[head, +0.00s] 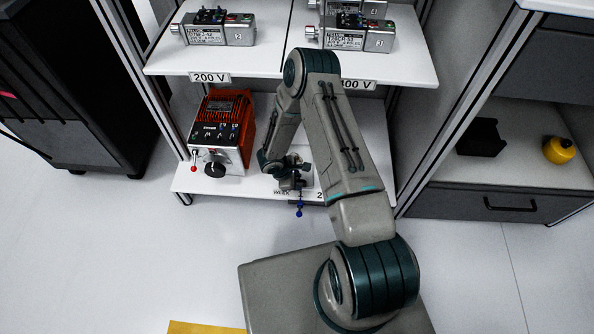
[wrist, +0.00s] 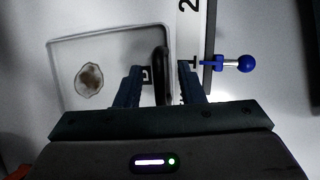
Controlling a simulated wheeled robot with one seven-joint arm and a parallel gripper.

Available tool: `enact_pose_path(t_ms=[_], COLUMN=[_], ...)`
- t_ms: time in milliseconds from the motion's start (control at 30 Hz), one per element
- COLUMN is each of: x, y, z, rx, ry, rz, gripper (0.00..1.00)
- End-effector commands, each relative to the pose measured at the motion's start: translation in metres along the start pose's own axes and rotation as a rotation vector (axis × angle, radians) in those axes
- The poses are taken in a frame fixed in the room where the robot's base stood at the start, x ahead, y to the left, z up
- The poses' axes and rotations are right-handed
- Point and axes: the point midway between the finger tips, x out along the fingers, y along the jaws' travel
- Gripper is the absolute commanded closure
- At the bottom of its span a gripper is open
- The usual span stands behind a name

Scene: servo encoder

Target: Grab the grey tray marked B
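A pale grey, shallow tray (wrist: 118,52) with a rounded rim shows in the wrist view, with a brown blotch (wrist: 89,80) in it. A dark upright handle (wrist: 161,52) stands at its right side. A small dark label beside the handle is partly covered by a finger, and its letter is hard to read. My gripper (wrist: 160,68) is open, with one finger on each side of the handle and gaps visible. In the head view my gripper (head: 292,182) is low over the front of the bottom shelf, and my arm hides the tray.
The bottom shelf (head: 260,187) has a blue-knobbed pin (wrist: 243,63) at its front edge, right of my gripper in the wrist view. A red-and-white power unit (head: 222,130) stands to the left. The upper shelf (head: 265,62) holds several metal devices.

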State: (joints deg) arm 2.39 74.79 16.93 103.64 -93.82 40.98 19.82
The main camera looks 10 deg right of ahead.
Motion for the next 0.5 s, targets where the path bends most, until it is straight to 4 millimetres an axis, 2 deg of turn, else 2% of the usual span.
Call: enact_pose_path(t_ms=[67,267,300,400,500], x=[0.0088,0.0082,0.0081,0.0081,0.008], y=[-0.0004,0.0003,0.0003,0.0003,0.0002], z=[-0.0012,-0.0007,-0.0006,-0.0006,-0.0006], rx=[0.001,-0.001,-0.001,-0.001,-0.001], ry=[0.001,0.001,0.001,0.0,0.0], rz=[-0.001,0.001,0.001,0.001,0.001], gripper=[0.65,0.65,0.7,0.98,1.0])
